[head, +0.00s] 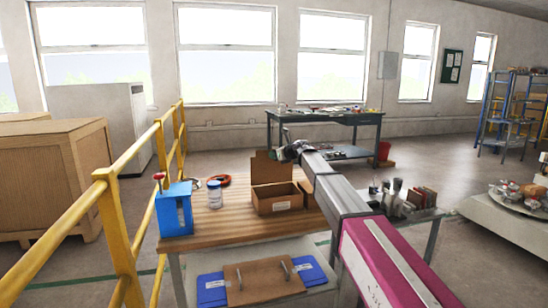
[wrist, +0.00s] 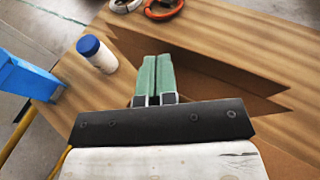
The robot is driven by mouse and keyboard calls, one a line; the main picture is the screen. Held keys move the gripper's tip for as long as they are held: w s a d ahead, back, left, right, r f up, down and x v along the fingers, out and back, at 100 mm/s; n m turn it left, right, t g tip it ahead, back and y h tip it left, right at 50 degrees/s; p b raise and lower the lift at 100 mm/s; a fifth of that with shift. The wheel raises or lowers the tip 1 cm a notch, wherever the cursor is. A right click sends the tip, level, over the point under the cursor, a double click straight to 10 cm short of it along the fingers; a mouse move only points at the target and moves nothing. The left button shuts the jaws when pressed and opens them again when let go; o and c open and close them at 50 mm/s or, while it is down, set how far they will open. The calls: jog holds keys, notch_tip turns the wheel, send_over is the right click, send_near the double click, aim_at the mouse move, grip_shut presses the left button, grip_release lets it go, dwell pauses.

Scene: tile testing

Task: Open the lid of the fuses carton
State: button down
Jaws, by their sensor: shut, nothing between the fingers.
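A brown cardboard carton (head: 279,205) with a small pale label on its front stands on the wooden tabletop; the label is too small to read. Its lid (head: 267,168) stands raised at the back, and the carton's top looks open. In the wrist view, brown cardboard of the carton (wrist: 215,75) lies just right of and beyond the fingers. My gripper (wrist: 153,62) has its green fingers together with nothing between them. In the head view, the end of my arm is beside and above the lid's right edge; the fingertips cannot be made out. Whether they touch the cardboard is unclear.
A blue box (head: 174,210) and a white jar with a blue lid (head: 215,194) stand left of the carton. An orange-red ring (head: 219,181) lies behind the jar. A yellow railing (head: 120,235) runs along the table's left. Bare wood lies between jar and carton.

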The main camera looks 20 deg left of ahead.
jog(key=shift+w+a, duration=0.1)
jog(key=shift+w+a+r, duration=0.1)
jog(key=shift+w+a, duration=0.3)
jog(key=shift+w, duration=0.2)
jog(key=shift+w+a+r, duration=0.1)
jog(key=shift+w+a, duration=0.25)
jog(key=shift+w, duration=0.2)
jog(key=shift+s+d, duration=0.1)
jog(key=s+d+r, duration=0.2)
jog(key=s+d, duration=0.1)
jog(key=s, duration=0.2)
dwell(0.4)
jog(key=shift+d, duration=0.1)
